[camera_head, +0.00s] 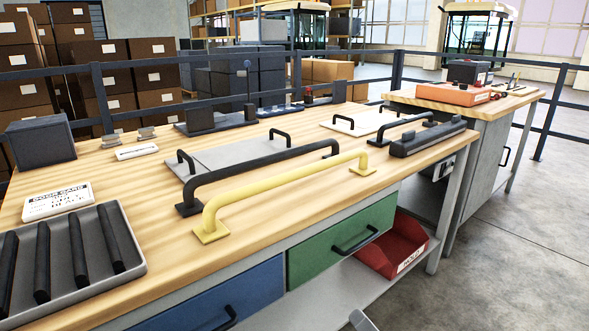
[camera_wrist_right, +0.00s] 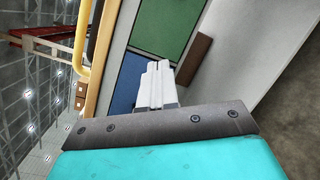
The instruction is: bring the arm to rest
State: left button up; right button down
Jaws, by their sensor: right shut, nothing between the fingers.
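My right gripper (camera_wrist_right: 157,68) is shut and empty in the right wrist view, its pale fingers pressed together. In the head view only a pale tip of my right gripper (camera_head: 361,319) shows at the bottom edge, in front of the workbench (camera_head: 292,231). The gripper is apart from the green drawer (camera_head: 341,240) and the blue drawer (camera_head: 222,300). My left gripper is not in view.
A yellow handle (camera_head: 290,190) runs along the bench's front edge, with a black handle (camera_head: 262,168) behind it. A grey tray (camera_head: 128,250) of black bars lies at left. A red bin (camera_head: 392,246) sits below. Floor at right is clear.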

jog(key=s+f+m+g+h, duration=0.1)
jog(key=s+f+m+g, duration=0.15)
jog(key=s+m, duration=0.45)
jog(key=s+d+f+m+g+h, duration=0.1)
jog(key=s+f+m+h, duration=0.15)
jog(key=m, duration=0.85)
jog(key=s+f+m+g, duration=0.25)
jog(key=s+m, duration=0.25)
jog(key=m, duration=0.5)
pick_arm(q)
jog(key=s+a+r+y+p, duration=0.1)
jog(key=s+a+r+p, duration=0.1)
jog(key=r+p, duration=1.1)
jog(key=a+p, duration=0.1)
jog(key=p, duration=0.4)
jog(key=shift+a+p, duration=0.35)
jog(key=shift+p, duration=0.05)
pick_arm(e)
jog(key=s+d+r+h, duration=0.1)
jog(key=d+r, duration=0.2)
jog(key=r, duration=0.9)
jog(key=shift+d+r+n+t+h, duration=0.25)
jog(key=shift+d+n+t+h, duration=0.1)
jog(key=shift+n+t, duration=0.05)
